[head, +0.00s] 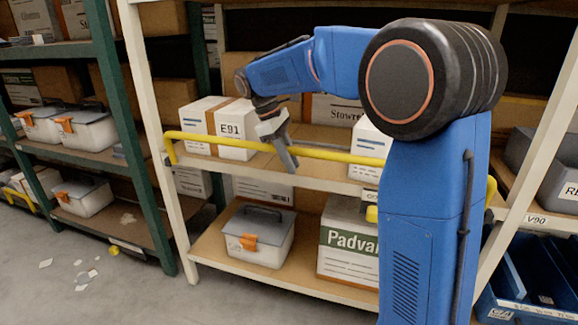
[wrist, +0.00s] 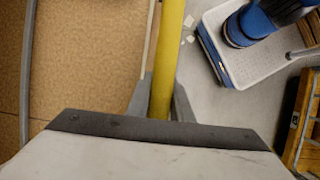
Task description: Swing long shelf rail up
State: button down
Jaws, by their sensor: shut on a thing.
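The long shelf rail (head: 338,155) is a yellow bar across the front of the middle shelf in the head view. Its left end bends down at the cream upright, and its right end (head: 491,190) shows past my arm. My gripper (head: 290,158) is at the rail, left of its middle. In the wrist view the rail (wrist: 170,45) runs up the picture between the two fingers of my gripper (wrist: 161,100), which are shut on it. My blue arm hides the rail's right part in the head view.
Behind the rail, a white E91 box (head: 237,130) stands on the middle shelf. Below are a clear bin with orange latch (head: 258,236) and a Padvan box (head: 347,245). Blue bins (head: 525,270) are at the lower right. Paper scraps (head: 82,277) litter the floor at left.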

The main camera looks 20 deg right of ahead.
jog(key=shift+w+d, duration=0.3)
jog(key=shift+w, duration=0.05)
dwell(0.4)
jog(key=c, duration=1.6)
grip_release()
jog(key=shift+o, duration=0.2)
jog(key=shift+r, duration=0.1)
jog(key=v, duration=1.7)
jog(key=shift+r, duration=0.1)
